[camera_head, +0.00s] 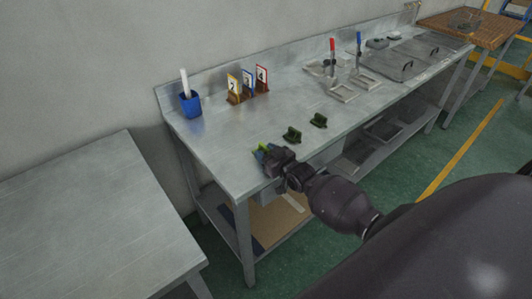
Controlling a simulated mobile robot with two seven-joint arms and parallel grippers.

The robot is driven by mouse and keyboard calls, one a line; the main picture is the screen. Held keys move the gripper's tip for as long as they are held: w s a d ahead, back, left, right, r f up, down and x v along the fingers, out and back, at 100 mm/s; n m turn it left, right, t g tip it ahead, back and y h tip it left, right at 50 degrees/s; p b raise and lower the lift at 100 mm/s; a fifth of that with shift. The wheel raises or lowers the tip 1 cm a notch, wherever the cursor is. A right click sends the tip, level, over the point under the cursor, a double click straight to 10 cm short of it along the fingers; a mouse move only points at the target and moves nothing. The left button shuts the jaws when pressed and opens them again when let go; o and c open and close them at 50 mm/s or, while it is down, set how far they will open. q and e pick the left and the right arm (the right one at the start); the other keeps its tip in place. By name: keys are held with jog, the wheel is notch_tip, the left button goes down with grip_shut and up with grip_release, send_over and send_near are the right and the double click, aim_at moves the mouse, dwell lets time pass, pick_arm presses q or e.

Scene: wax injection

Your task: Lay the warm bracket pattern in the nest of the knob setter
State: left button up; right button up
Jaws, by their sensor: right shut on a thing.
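My right gripper (272,160) is at the front left edge of the long steel bench (222,150). It is shut on a small bright green piece (260,149) with a bit of blue beside it, which looks like a bracket pattern. The gripper hides most of the piece. Two similar dark green pieces (291,134) (319,121) stand on the bench to the right of the gripper. Farther right are a fixture with a red upright handle (332,45) and one with a blue handle (359,39). I cannot tell which is the knob setter, and their nests are too small to read. My left gripper is not in view.
A blue cup (190,104) and several numbered cards (248,84) stand near the back wall. Metal lidded trays (392,66) lie farther right. A bare steel table (90,215) is at the left. The bench between the cards and the green pieces is clear.

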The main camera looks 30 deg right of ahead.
jog(key=shift+f, duration=0.25)
jog(key=o, duration=0.9)
jog(key=shift+r, duration=0.1)
